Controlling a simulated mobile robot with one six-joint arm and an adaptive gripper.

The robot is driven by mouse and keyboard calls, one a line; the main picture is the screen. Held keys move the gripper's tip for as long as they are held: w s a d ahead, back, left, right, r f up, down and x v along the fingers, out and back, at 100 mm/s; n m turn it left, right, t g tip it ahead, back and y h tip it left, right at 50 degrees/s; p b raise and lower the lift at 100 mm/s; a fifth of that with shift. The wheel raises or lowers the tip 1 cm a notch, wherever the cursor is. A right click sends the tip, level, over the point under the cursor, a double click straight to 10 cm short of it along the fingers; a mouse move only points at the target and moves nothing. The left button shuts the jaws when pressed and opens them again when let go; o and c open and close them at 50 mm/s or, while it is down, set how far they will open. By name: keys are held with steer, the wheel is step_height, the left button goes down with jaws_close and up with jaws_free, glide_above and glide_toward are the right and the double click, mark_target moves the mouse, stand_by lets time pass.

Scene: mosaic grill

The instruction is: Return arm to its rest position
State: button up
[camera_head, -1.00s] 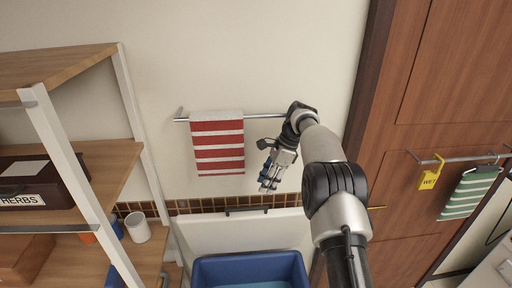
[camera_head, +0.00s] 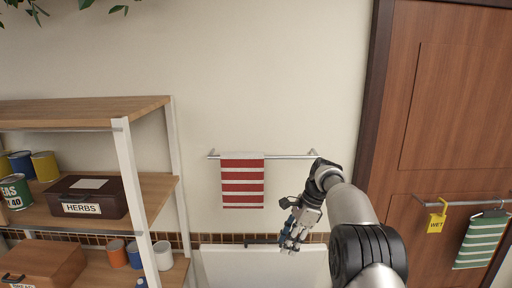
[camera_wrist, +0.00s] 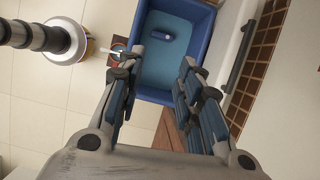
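My gripper (camera_head: 292,238) hangs at the end of my bent arm, in front of the wall and to the lower right of the red-and-white striped towel. In the wrist view my gripper (camera_wrist: 158,92) has its two blue-padded fingers spread apart with nothing between them, pointing down past a blue bin (camera_wrist: 141,58). The striped towel (camera_head: 242,184) hangs on a metal rail (camera_head: 285,156), apart from the gripper.
Shelves at the left hold a dark HERBS box (camera_head: 85,197), cans and cups. A wooden door (camera_head: 450,120) stands at the right, with a yellow WET tag (camera_head: 436,222) and a green striped towel (camera_head: 480,242) on its rail.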

steer(key=s+d+r+n+t+h+b, duration=0.15)
steer(key=s+n+b, duration=0.4)
steer(key=s, duration=0.55)
steer(key=s+r+n+t+h+b, duration=0.15)
steer(key=s+n+b, duration=0.25)
steer(key=s+b, duration=0.45)
steer(key=s+d+f+n+t+b, duration=0.1)
steer(key=s+f+n+b, duration=0.2)
steer(key=s+f, duration=0.4)
steer(key=s+d+f+n+t+h+b, duration=0.1)
steer(key=s+f+n+b, duration=0.3)
steer(key=s, duration=1)
step_height(320, 180, down, 3)
steer(key=shift+s+f+n, duration=0.15)
steer(key=shift+s+n, duration=0.2)
steer(key=shift+s, duration=0.05)
